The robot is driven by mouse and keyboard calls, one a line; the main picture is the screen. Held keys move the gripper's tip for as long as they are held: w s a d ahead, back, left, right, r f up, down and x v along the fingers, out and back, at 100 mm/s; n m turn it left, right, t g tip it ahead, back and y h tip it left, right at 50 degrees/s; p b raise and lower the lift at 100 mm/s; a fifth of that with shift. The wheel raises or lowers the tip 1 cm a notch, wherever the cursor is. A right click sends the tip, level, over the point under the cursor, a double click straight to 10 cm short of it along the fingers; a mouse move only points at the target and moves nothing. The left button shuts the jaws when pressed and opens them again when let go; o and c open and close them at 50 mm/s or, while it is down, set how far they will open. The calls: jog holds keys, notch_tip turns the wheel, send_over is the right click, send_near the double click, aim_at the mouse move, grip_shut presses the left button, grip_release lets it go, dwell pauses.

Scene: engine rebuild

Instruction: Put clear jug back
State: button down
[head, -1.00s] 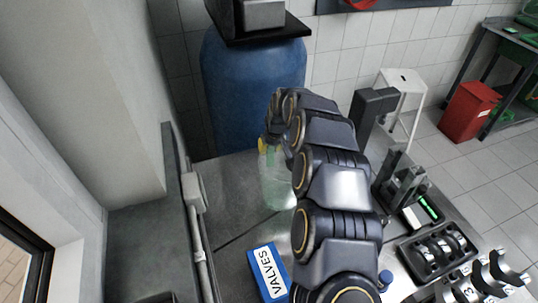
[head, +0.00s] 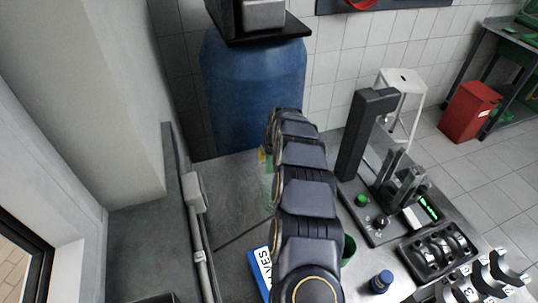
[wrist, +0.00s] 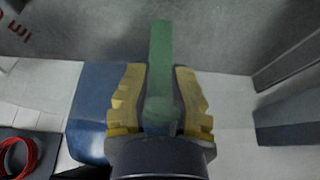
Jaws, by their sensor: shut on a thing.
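My gripper's yellow fingers (wrist: 160,88) stand on either side of a translucent green part of the clear jug (wrist: 161,55) in the wrist view, shut on it. In the head view my arm hides most of the gripper; a bit of yellow finger (head: 262,156) shows at its left edge. Only a thin greenish sliver of the jug (head: 268,178) shows beside my arm, above the grey bench. I cannot tell whether the jug touches the bench.
A blue drum (head: 245,95) stands behind the bench. A blue VALVES box (head: 262,268) is partly behind my arm. Right of my arm are a dark upright device (head: 365,135), a green cup (head: 348,248), a blue-capped bottle (head: 381,282) and a black tray (head: 425,270). The bench's left part is bare.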

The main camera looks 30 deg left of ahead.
jog(key=c, duration=1.1)
grip_release()
jog(key=shift+r, duration=0.1)
jog(key=v, duration=1.2)
